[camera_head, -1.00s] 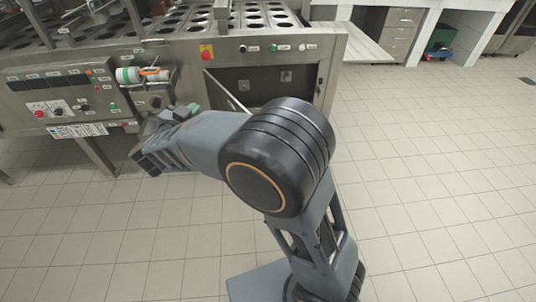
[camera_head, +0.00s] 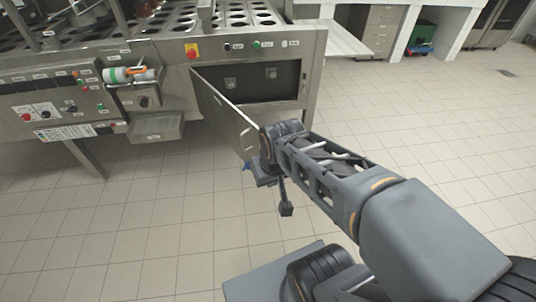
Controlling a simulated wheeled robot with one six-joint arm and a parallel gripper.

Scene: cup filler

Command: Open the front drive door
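The front drive door (camera_head: 224,112) is a thin grey metal panel on the front of the filling machine. It stands swung out from its left side, clear of the drive opening (camera_head: 250,84), whose dark interior shows to the right. My gripper (camera_head: 272,190) is at the door's outer end, low and to the right of the panel. One dark finger points down, and a blue part shows near the door's lower corner. My wrist hides the door's free edge, so contact cannot be told. Whether the fingers are open or shut is unclear.
A red emergency button on a yellow plate (camera_head: 192,51) sits above the door's hinge side. A control panel (camera_head: 57,100) and a small metal tray (camera_head: 157,126) are to the left. A drawer unit (camera_head: 379,30) stands at the back right. The tiled floor on the right is clear.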

